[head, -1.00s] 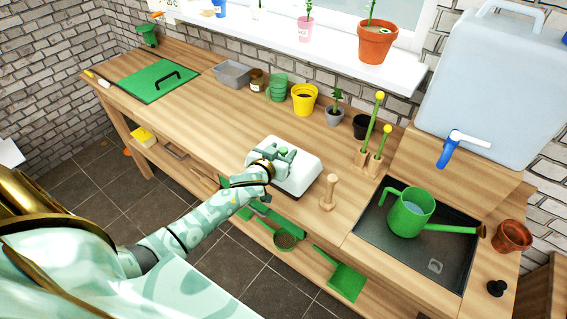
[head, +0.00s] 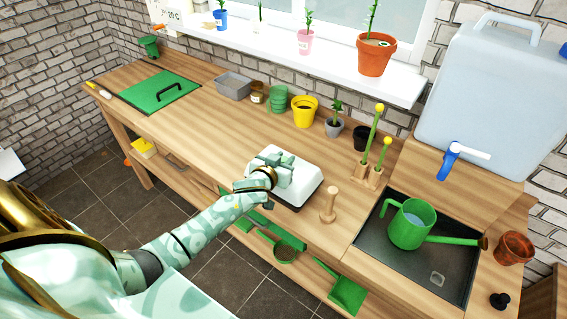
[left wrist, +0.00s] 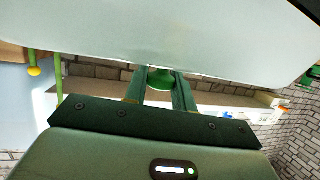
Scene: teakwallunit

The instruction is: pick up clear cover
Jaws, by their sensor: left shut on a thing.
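The clear cover (head: 308,184) looks whitish and box-shaped, with a dark lower edge, at the middle of the bench's front side. In the left wrist view its pale surface (left wrist: 150,40) fills the top. My left gripper (head: 276,163) is over the top of the cover. In the left wrist view the left gripper's fingers (left wrist: 159,88) are closed around a green knob (left wrist: 160,80) on the cover. What lies under the cover is hidden. I cannot tell whether the cover is clear of the bench. My right gripper is not in view.
A wooden dibber (head: 329,204) stands just right of the cover. Pots, including a yellow one (head: 304,110), line the bench's back. The watering can (head: 409,225) stands in a black tray (head: 373,240) at right. The bench (head: 200,120) is clear left of the cover.

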